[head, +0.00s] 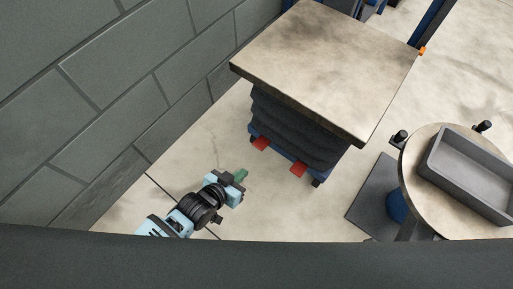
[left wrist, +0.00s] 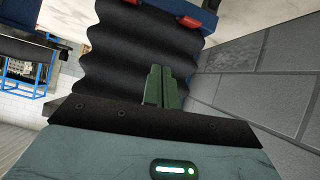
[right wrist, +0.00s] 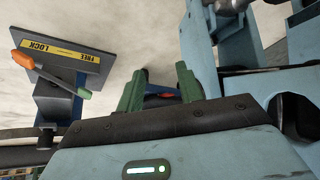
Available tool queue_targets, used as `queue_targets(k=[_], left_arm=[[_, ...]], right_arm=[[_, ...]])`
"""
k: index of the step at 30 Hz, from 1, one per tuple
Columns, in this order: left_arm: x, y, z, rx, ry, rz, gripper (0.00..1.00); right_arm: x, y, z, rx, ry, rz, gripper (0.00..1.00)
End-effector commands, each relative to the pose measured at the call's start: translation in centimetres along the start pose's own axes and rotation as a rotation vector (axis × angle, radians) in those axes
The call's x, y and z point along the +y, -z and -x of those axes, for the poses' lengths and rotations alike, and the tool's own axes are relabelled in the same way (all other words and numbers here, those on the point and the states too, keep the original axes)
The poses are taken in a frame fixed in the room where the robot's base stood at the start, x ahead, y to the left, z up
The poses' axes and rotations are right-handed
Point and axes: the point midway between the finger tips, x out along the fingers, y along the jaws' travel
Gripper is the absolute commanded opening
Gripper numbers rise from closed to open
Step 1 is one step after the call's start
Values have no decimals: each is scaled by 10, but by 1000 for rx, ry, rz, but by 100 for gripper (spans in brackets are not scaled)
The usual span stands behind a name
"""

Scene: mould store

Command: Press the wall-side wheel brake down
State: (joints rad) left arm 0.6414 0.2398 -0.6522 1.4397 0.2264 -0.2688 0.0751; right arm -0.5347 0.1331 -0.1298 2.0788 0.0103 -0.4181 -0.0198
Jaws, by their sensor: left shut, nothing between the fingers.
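Two red brake pedals show at the foot of the lift table in the head view. The wall-side pedal (head: 261,143) is the left one, and the other pedal (head: 298,170) is to its right. In the left wrist view the wall-side pedal (left wrist: 188,21) is nearer the wall, with the other (left wrist: 132,2) at the top edge. I cannot tell the pedals' tilt. My left gripper (head: 242,175) is shut and empty, low in front of the wall-side pedal and apart from it; its green fingers (left wrist: 163,86) are together. My right gripper (right wrist: 160,88) has its fingers apart.
The lift table's top (head: 325,65) overhangs its black bellows (head: 290,130). The block wall (head: 120,90) is close on the left. A round table (head: 412,165) with a grey tray (head: 460,185) stands right. A FREE/LOCK plate (right wrist: 85,57) shows in the right wrist view.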

Motion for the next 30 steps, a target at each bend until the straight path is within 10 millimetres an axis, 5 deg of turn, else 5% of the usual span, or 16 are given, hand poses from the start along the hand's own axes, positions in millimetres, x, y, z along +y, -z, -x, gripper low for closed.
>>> queue_targets(k=[3, 10, 30], left_arm=[[-26, -9, -49, 12, -5, -47, 0], [-59, 0, -100, 35, -3, -110, 0], [-69, 7, -120, 44, 1, -126, 0]], right_arm=[[4, -17, -36, -19, 2, -1, 36], [8, -27, -70, -30, 2, 0, 36], [9, -33, -78, -41, 3, -1, 36]])
